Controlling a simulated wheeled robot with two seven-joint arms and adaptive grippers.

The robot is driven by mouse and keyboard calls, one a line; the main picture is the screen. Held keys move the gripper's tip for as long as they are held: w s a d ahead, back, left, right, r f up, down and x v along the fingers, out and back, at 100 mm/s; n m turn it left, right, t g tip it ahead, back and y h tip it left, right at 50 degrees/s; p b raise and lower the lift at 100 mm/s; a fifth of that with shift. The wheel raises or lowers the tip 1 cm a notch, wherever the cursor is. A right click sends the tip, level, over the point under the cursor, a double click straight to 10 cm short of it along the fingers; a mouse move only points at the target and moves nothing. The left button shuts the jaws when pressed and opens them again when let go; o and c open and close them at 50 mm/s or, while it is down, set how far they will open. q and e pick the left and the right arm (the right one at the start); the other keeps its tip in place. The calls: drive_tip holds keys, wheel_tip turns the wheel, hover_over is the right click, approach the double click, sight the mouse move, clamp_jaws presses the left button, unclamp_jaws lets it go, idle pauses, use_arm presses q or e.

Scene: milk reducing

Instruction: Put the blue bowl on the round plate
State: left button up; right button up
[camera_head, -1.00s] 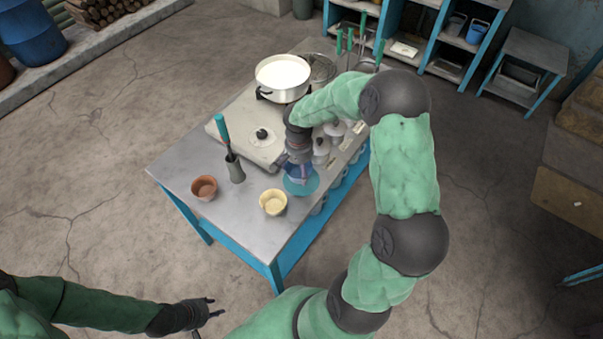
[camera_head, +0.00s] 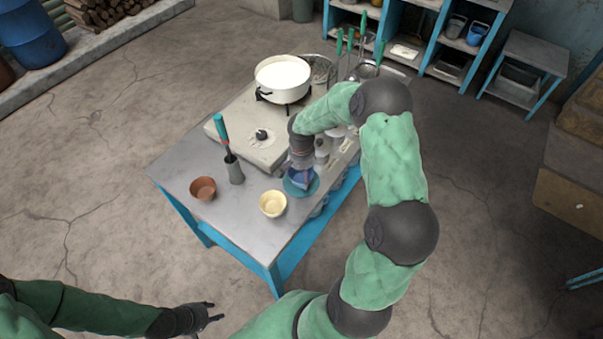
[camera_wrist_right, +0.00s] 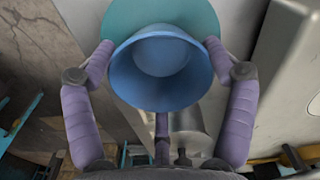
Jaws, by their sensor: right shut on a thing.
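The blue bowl (camera_wrist_right: 150,85) is between the fingers of my right gripper (camera_wrist_right: 158,60) in the right wrist view, one finger on each side of its rim. In the head view the bowl (camera_head: 301,176) shows under my right gripper, over the teal round plate (camera_head: 291,190). The plate (camera_wrist_right: 200,15) also shows behind the bowl in the wrist view. I cannot tell whether the bowl's base touches the plate. My left gripper (camera_head: 217,310) is open and empty, low in the head view and away from the table.
On the grey table (camera_head: 232,215) stand a brown cup (camera_head: 203,188), a cream cup (camera_head: 273,204) and a grey holder (camera_head: 235,172) with a green-handled tool. The table's front corner is clear.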

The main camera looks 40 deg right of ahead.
sight(302, 180)
drive_tip(key=o, duration=1.1)
drive_tip(key=shift+f, duration=0.1)
drive_tip(key=shift+c, duration=0.2)
drive_tip(key=shift+r, duration=0.25)
wheel_tip(302, 180, up, 12)
drive_tip(key=p, duration=0.2)
drive_tip(key=shift+p, duration=0.4)
drive_tip(key=shift+f, duration=0.1)
